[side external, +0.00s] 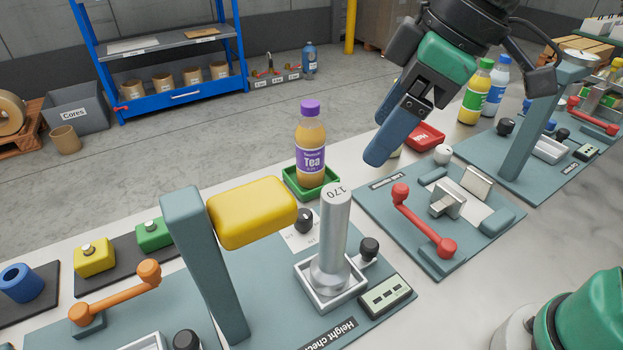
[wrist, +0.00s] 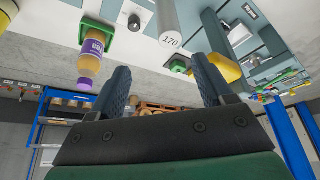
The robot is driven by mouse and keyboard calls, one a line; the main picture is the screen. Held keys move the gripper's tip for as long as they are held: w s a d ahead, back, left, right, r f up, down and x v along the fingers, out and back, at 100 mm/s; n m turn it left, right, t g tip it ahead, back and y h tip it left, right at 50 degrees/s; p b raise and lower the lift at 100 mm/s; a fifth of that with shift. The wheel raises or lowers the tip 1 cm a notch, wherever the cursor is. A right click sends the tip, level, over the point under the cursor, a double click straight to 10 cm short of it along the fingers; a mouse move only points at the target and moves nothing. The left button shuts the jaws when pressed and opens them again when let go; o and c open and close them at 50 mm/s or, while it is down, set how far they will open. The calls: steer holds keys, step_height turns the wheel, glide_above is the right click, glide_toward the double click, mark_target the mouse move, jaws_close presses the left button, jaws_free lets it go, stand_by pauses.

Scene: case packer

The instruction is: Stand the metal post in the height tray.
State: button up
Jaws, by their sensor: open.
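The metal post (side external: 333,235) is a grey cylinder marked 170 on its top, with a wider foot. It stands upright in the height tray (side external: 352,296), a square, white-rimmed tray on the Height check plate (side external: 272,300). The post also shows at the top of the wrist view (wrist: 170,28). My gripper (side external: 384,132) is above and to the right of the post in the side external view, apart from it. Its two blue fingers are spread with nothing between them, as the wrist view (wrist: 163,78) shows.
A yellow block (side external: 252,212) on a grey upright (side external: 205,265) stands close left of the post. A tea bottle (side external: 311,150) stands in a green tray (side external: 297,187) behind it. A station with a red lever (side external: 422,222) lies to the right. Black knobs flank the height tray.

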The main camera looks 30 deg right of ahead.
steer(key=w+d+f+m+t+h, duration=0.2)
steer(key=d+f+m+t+h, duration=0.1)
steer(key=d+f+m, duration=0.5)
steer(key=d+f, duration=0.2)
steer(key=d, duration=0.2)
steer(key=shift+w+d+f+t, duration=0.25)
steer(key=shift+w+t, duration=0.15)
